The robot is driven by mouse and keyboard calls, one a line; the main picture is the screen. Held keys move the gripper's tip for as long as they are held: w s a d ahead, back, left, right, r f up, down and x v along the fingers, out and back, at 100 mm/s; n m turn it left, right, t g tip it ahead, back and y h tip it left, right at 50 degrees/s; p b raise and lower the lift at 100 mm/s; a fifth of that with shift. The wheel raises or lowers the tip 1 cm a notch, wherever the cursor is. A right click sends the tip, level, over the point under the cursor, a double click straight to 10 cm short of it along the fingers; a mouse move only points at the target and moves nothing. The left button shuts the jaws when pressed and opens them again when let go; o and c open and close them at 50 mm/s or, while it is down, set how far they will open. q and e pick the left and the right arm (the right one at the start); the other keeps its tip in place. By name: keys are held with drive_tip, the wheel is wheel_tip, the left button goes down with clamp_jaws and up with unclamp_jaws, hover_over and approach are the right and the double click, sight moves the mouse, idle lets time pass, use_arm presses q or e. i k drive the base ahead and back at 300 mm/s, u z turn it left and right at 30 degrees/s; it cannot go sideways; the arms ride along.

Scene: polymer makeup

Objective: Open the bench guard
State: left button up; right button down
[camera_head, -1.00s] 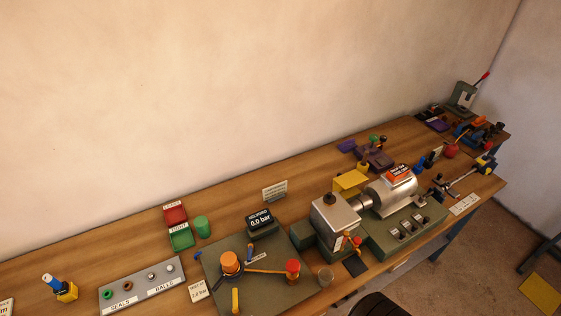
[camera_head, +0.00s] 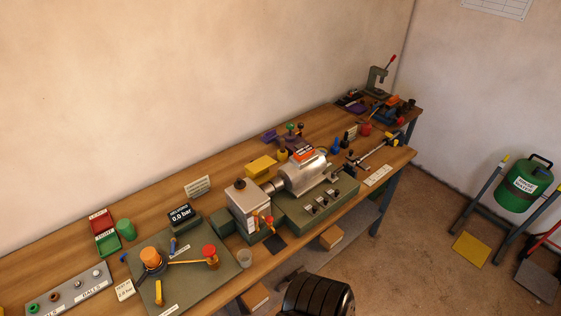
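A long wooden workbench (camera_head: 70,248) runs from the lower left to the back right along the wall. On it stands a machine with a silver box (camera_head: 247,205) and a shiny metal cylinder (camera_head: 303,177) on a green base (camera_head: 292,219). An orange label (camera_head: 304,154) sits on top of the cylinder. A yellow block (camera_head: 260,165) stands behind the machine. I cannot tell which part is the bench guard, or whether it is open or shut. Neither of my grippers is in view.
A green plate (camera_head: 198,284) carries an orange-topped post and a red knob. A pressure display (camera_head: 183,214) reads 0.0 bar.

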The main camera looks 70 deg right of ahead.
sight(258, 171)
drive_tip(key=k, duration=0.4)
drive_tip(key=z, duration=0.8)
